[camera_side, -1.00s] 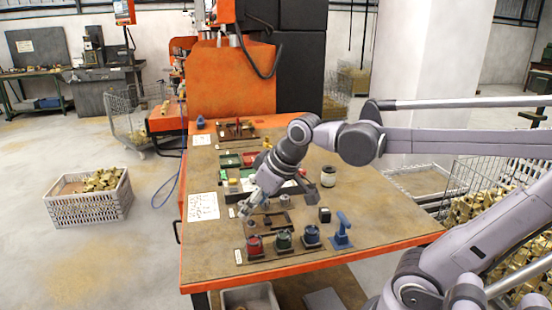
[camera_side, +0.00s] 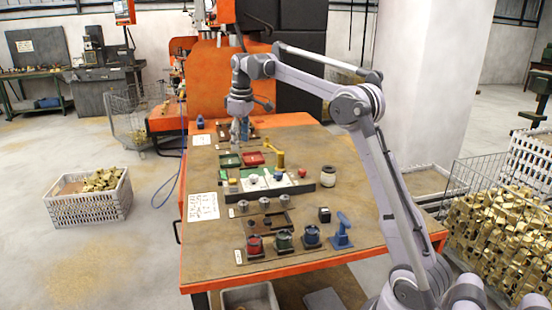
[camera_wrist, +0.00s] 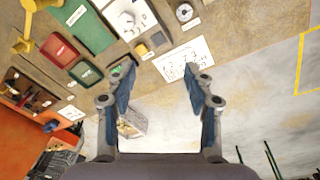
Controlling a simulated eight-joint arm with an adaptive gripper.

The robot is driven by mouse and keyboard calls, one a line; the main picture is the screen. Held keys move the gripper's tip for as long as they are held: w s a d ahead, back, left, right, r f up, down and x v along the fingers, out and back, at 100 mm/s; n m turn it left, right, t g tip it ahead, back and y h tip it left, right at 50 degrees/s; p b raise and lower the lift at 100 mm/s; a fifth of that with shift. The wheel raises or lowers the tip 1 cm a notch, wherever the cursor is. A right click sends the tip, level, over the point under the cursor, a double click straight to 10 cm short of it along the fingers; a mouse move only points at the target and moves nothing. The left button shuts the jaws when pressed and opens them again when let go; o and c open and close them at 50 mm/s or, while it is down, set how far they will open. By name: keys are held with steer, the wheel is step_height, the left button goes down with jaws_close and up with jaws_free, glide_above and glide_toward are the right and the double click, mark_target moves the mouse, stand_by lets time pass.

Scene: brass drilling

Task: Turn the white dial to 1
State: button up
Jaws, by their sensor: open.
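The white dial (camera_wrist: 126,20) sits on a white panel (camera_wrist: 141,12) with dark markings around it, at the top of the wrist view. In the side view the dial (camera_side: 253,179) is small on the white panel in the middle of the table, and its setting is too small to read. My gripper (camera_side: 240,140) is above the far part of the table, beyond the panel and apart from it. In the wrist view my gripper (camera_wrist: 158,80) has its two fingers spread with nothing between them.
Red (camera_side: 253,159) and green (camera_side: 230,160) trays lie beyond the panel, near a yellow post (camera_side: 279,162). A dark bar (camera_side: 300,192) runs along the panel's near side. Printed sheets (camera_side: 203,206) lie at the left edge. Coloured pots (camera_side: 284,240) and a blue stand (camera_side: 342,232) are nearer.

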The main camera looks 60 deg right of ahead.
steer(key=g, duration=0.1)
glide_above(255, 176)
step_height(255, 176, down, 5)
steer(key=shift+n+y, duration=0.3)
steer(key=shift+s+a+f, duration=0.1)
steer(key=shift+a+f, duration=0.05)
steer(key=shift+f, duration=5.5)
jaws_close()
